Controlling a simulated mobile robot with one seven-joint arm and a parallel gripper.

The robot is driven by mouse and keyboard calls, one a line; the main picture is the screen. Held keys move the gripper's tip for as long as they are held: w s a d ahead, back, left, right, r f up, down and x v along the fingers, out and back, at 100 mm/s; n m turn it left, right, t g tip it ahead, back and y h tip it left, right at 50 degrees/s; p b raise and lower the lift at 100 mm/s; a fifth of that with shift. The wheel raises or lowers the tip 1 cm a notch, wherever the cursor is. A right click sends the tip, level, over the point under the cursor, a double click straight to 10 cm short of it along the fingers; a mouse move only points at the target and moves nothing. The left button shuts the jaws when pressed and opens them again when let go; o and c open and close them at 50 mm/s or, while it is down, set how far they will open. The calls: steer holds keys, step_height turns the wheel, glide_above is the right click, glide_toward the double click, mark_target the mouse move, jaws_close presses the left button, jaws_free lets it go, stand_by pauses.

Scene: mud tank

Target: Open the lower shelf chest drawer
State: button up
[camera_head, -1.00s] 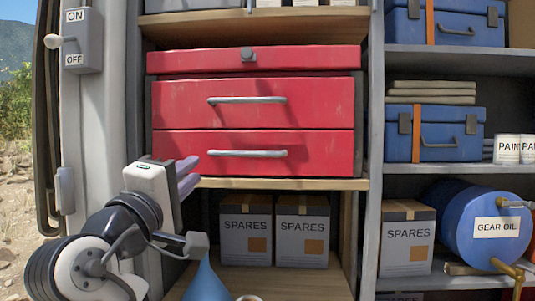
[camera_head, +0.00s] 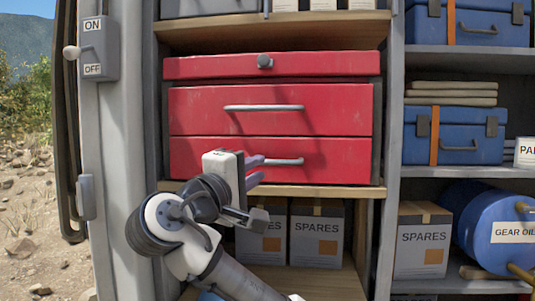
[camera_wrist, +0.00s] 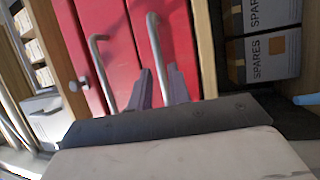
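The red chest (camera_head: 270,68) stands on the wooden shelf, with a lid and two drawers, all closed. The lower drawer (camera_head: 340,160) has a grey bar handle (camera_head: 285,162); its near end is partly hidden by my gripper in the head view. My gripper (camera_head: 260,168) is in front of the lower drawer's left half, by the handle's left part. In the wrist view my gripper (camera_wrist: 160,71) is open, its two fingers apart, with the lower handle (camera_wrist: 155,38) running down towards the gap between the tips. I cannot tell whether they touch it.
The upper drawer handle (camera_head: 264,108) is just above. Spares boxes (camera_head: 317,235) stand on the shelf below, beneath the shelf board (camera_head: 320,191). A grey post (camera_head: 388,150) is to the right, and a switch box (camera_head: 97,48) is at the upper left.

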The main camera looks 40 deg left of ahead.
mark_target(266, 163)
steer(key=p+x, duration=0.1)
steer(key=x, duration=0.4)
steer(key=shift+w, duration=0.1)
jaws_close()
